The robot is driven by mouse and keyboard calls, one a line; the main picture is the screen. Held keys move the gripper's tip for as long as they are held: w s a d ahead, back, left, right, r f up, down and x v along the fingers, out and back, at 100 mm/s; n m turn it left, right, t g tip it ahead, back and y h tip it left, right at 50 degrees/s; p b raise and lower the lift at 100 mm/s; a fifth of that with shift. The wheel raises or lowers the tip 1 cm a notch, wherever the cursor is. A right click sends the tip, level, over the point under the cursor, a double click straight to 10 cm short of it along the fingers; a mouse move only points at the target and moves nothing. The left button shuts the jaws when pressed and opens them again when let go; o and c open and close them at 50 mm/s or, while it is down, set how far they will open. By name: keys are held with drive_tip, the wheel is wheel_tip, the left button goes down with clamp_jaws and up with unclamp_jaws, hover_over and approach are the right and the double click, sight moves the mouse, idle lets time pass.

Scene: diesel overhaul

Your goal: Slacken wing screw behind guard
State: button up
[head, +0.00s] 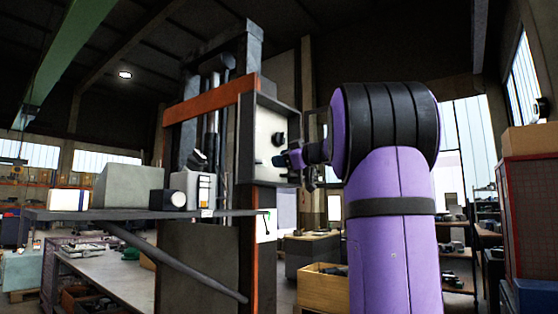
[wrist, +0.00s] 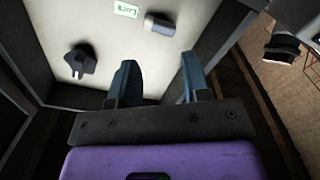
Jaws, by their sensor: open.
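A dark lobed knob (wrist: 82,60), which looks like the wing screw, sits on the pale back panel (wrist: 110,40) of a grey-walled box. It also shows in the head view as a dark knob (head: 279,139). My gripper (wrist: 157,82) is open and empty, with its two blue-grey fingers apart and pointing into the box. The knob is left of the fingers in the wrist view, clear of them. I cannot tell which part is the guard.
A grey cylinder (wrist: 158,22) and a small green-lettered label (wrist: 126,10) are on the panel beyond the fingers. The box's side walls (wrist: 22,55) close in around the gripper. An orange-brown frame (head: 210,104) and a grey shelf (head: 120,214) stand left of the box.

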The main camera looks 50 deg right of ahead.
sight(261, 161)
drive_tip(key=w+m, duration=0.1)
drive_tip(key=m, duration=0.7)
drive_tip(key=w+m, duration=0.1)
drive_tip(key=m, duration=0.7)
drive_tip(key=w+m, duration=0.1)
drive_tip(key=m, duration=0.6)
drive_tip(key=shift+a+m, duration=0.1)
drive_tip(key=shift+m, duration=0.3)
drive_tip(key=shift+w, duration=0.75)
drive_tip(key=shift+w, duration=0.2)
drive_tip(key=shift+w+a, duration=0.2)
drive_tip(key=shift+w, duration=1.65)
